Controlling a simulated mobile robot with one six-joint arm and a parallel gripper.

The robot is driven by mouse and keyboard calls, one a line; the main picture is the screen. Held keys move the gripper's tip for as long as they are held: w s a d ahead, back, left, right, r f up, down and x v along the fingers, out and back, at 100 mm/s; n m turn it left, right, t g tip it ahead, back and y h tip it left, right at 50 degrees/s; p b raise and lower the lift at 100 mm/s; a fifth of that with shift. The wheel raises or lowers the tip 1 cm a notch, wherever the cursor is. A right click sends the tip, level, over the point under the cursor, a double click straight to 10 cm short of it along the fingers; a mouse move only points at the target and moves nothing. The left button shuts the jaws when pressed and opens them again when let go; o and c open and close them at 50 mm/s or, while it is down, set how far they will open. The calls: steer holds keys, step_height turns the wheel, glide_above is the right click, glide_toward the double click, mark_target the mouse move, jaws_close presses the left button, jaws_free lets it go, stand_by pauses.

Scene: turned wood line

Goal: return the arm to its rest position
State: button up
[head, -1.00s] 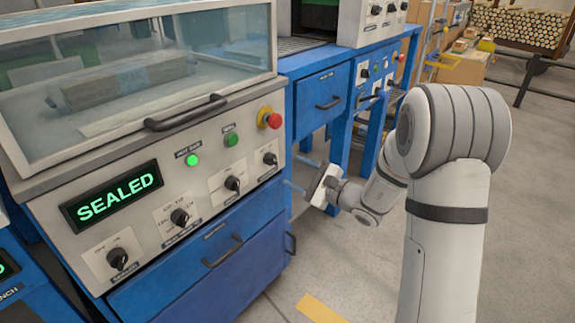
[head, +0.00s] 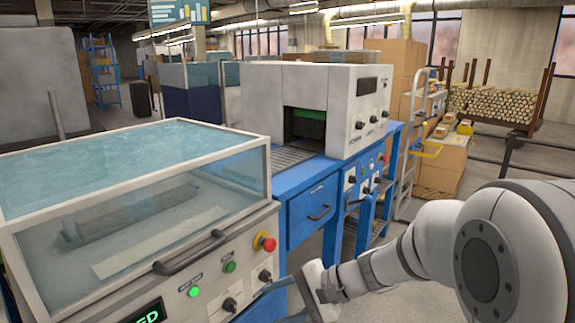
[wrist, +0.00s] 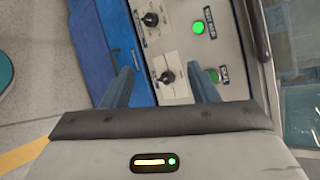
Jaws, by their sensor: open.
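My arm (head: 400,262) reaches in from the lower right of the head view. My gripper (head: 276,300) is in front of the sealing machine's control panel (head: 208,290), beside its right knobs. In the wrist view my gripper (wrist: 162,80) has its two blue fingers well apart with nothing between them. Beyond the fingers are black knobs (wrist: 150,19) and a lit green button (wrist: 197,28). I cannot tell whether a finger touches the panel.
The machine's clear lid (head: 130,150) is down over a wrapped piece (head: 130,215). Its display (head: 148,313) is partly cut off. A blue bench (head: 312,205) carries a white tunnel machine (head: 315,105) behind. Cardboard boxes (head: 445,165) stand at right. Grey floor shows between bench and arm.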

steer(key=s+d+r+n+h+p, duration=0.3)
steer(key=s+d+r+h+p, duration=0.3)
steer(key=d+r+p, duration=0.2)
steer(key=s+d+r+n+t+h+p, duration=0.1)
steer(key=s+d+r+n+h+p, duration=0.3)
steer(key=r, duration=0.8)
steer(key=s+d+h+p, duration=0.2)
steer(key=d+p, duration=0.2)
steer(key=p, duration=0.1)
steer(key=shift+s+p, duration=0.25)
steer(key=shift+p, duration=0.1)
steer(key=shift+d, duration=0.1)
steer(key=shift+c, duration=0.5)
